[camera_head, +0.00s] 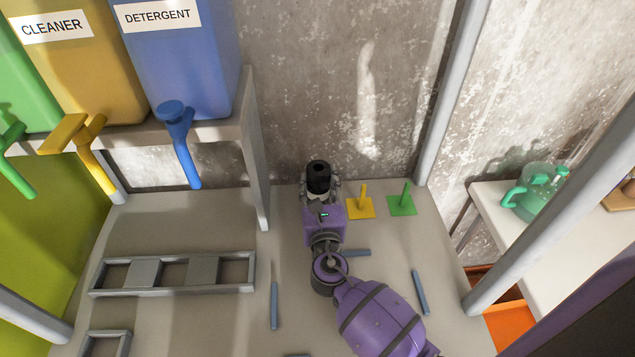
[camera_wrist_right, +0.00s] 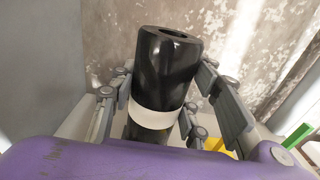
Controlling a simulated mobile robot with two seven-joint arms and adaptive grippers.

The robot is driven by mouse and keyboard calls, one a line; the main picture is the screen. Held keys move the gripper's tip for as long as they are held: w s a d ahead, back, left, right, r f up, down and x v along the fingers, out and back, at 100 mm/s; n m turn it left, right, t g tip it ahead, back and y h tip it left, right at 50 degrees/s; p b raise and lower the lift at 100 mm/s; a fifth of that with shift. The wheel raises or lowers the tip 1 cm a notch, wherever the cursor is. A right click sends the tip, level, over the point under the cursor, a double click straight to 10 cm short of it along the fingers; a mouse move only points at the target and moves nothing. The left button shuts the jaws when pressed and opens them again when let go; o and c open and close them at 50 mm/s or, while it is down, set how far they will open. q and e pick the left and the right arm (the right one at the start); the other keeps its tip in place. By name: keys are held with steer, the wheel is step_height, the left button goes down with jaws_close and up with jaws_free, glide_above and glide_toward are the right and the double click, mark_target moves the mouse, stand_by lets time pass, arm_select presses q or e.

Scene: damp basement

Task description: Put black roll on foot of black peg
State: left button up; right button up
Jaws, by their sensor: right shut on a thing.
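The black roll (camera_head: 318,172) stands roughly upright in my right gripper (camera_head: 320,187), its open top end facing up. In the right wrist view the roll (camera_wrist_right: 168,68) is between the two fingers, with a white band around it and a black part below. The gripper is shut on it. The black peg and its foot cannot be made out; the roll and gripper cover that spot, and I cannot tell whether the lower black part belongs to the roll or the peg. My left gripper is not in view.
A yellow peg (camera_head: 362,205) and a green peg (camera_head: 402,205) on square feet stand right of the gripper. Blue sticks (camera_head: 274,305) lie on the table. A grey rack (camera_head: 175,272) lies left. Dispensers (camera_head: 180,60) stand on a shelf; a wall is behind.

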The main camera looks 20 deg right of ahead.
steer(key=o, duration=1.4)
steer(key=v, duration=1.2)
steer(key=shift+s+r, duration=0.1)
